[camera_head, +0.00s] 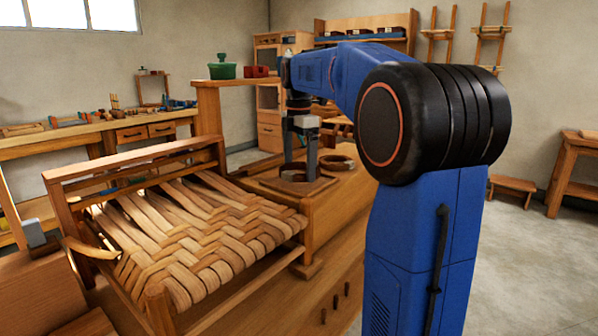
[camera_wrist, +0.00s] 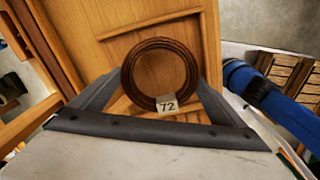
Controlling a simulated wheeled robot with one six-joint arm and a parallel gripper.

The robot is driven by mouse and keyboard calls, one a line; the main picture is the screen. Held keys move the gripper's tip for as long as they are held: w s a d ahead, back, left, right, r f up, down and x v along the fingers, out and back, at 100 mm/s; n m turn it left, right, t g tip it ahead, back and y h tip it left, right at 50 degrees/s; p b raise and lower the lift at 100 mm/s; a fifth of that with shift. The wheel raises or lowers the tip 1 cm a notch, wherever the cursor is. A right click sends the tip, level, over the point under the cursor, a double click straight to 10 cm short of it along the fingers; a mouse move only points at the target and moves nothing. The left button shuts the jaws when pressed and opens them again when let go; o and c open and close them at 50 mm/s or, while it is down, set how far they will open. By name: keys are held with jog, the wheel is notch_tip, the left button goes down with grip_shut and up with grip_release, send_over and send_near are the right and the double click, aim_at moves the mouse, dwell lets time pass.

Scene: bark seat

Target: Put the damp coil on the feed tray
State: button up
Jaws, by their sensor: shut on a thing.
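A dark brown coil (camera_wrist: 127,76) with a white tag reading 72 (camera_wrist: 167,103) sits between the fingers of my gripper (camera_wrist: 157,88) in the wrist view. In the head view my gripper (camera_head: 298,168) points down, shut on the coil (camera_head: 292,176), over a flat square tray (camera_head: 312,188), which looks like the feed tray. The fingers partly hide the coil there. I cannot tell whether the coil touches the tray.
A second coil (camera_head: 337,162) lies just right of the gripper on the bench. A woven bark seat (camera_head: 190,235) stands close on the left. A long workbench (camera_head: 100,132) with tools runs along the left wall. Open floor (camera_head: 530,260) lies at right.

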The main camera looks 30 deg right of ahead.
jog(key=shift+f, duration=1.05)
jog(key=shift+f, duration=0.1)
jog(key=o, duration=0.7)
jog(key=shift+o, duration=0.2)
notch_tip(320, 180, up, 12)
